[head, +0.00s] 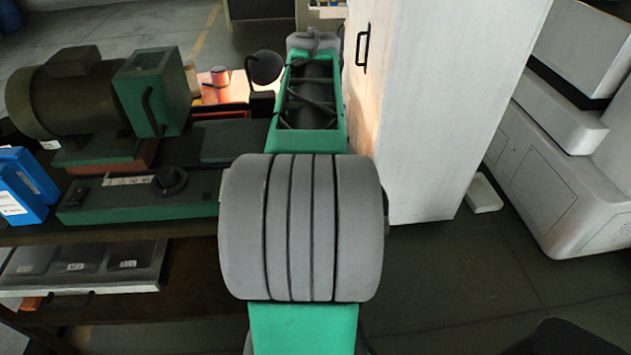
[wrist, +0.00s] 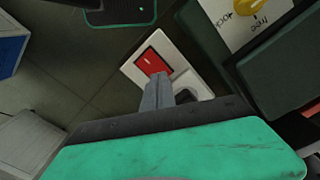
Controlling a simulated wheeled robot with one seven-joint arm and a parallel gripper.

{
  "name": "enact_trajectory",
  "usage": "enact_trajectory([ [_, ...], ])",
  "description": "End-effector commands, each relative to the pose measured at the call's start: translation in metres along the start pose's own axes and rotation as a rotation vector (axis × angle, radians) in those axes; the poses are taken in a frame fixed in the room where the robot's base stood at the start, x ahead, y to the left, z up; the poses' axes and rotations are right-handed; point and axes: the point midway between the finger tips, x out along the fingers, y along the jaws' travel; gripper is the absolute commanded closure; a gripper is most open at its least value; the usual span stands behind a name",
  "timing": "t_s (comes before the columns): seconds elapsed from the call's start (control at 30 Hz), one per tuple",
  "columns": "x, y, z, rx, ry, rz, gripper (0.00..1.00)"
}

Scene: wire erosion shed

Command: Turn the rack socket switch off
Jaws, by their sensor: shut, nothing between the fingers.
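The rack socket's switch (wrist: 152,63) is a red rocker on a white plate (wrist: 133,69) in the wrist view. The plate lies tilted in the picture. A dark outlet shape shows on the plate's lower right, partly behind my fingers. My gripper (wrist: 160,76) is shut and empty, with its tips over the plate just below the red rocker. I cannot tell whether the tips touch it, nor which way the rocker is set. In the head view my arm reaches away from me, and the socket cannot be made out there.
A yellow knob (wrist: 245,5) on a plate marked "lock" and "free" sits right of the socket. A dark green machine (head: 140,213) and blue boxes (head: 22,190) stand on a bench at left. A white cabinet (head: 430,110) stands close right of my arm. Floor shows at lower right.

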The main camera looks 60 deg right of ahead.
Motion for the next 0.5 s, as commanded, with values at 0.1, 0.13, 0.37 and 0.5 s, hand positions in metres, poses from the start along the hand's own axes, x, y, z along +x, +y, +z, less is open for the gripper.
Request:
enact_trajectory([
  [0.1, 0.0025, 0.0, 0.0001, 0.0, 0.0, 0.0, 1.0],
  [0.13, 0.003, 0.0, 0.0001, 0.0, 0.0, 0.0, 1.0],
  [0.37, 0.0064, 0.0, 0.0, 0.0, 0.0, 0.0, 1.0],
  [0.5, 0.0085, 0.0, 0.0, 0.0, 0.0, 0.0, 1.0],
])
